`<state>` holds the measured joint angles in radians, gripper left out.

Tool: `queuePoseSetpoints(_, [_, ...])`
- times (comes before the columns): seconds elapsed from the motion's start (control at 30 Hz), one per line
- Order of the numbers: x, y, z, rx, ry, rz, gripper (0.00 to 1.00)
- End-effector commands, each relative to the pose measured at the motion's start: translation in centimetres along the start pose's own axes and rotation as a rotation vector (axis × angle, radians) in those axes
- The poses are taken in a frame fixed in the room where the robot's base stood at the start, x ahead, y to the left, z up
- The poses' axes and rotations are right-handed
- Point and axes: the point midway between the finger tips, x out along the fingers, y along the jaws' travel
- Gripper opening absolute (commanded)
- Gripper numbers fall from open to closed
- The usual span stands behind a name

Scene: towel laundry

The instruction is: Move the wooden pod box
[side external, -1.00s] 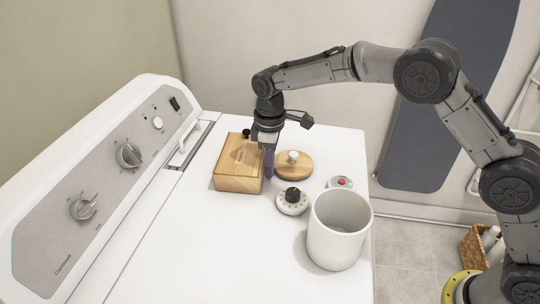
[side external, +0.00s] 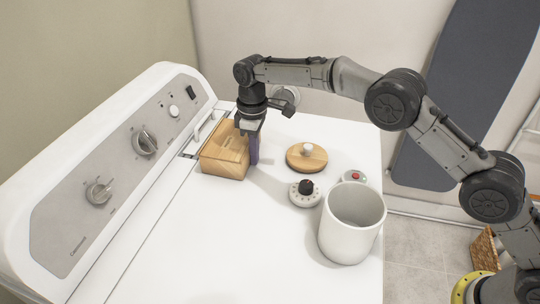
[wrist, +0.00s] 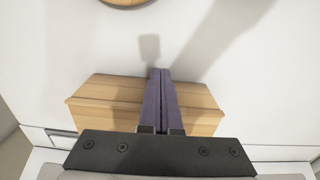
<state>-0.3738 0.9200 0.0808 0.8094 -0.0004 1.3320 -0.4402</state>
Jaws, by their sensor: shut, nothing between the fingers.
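The wooden pod box (side external: 222,152) sits on the white machine top, close to the control panel. It also shows in the wrist view (wrist: 105,98), partly hidden behind my fingers and gripper body. My gripper (side external: 253,158) points down at the box's right side, with its purple fingers pressed together and nothing between them. The fingers look to be touching or nearly touching that side face. In the wrist view my gripper (wrist: 160,72) shows both fingers side by side across the middle of the box.
A round wooden lid with a white knob (side external: 306,160) lies to the right. A white timer with a black knob (side external: 305,194), a small device with a red button (side external: 354,176) and a large white canister (side external: 350,240) stand nearer. The front left of the machine top (side external: 215,240) is clear.

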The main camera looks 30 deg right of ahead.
Motion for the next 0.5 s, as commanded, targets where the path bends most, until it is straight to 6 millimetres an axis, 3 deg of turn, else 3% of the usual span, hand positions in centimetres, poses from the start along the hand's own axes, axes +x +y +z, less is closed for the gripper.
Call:
queuePoseSetpoints(0.23, [0.1, -0.1, -2.6, -0.003, 0.005, 0.001, 0.0])
queuePoseSetpoints(0.5, [0.0, -0.2, -3.3, -0.002, 0.004, 0.0, 0.0])
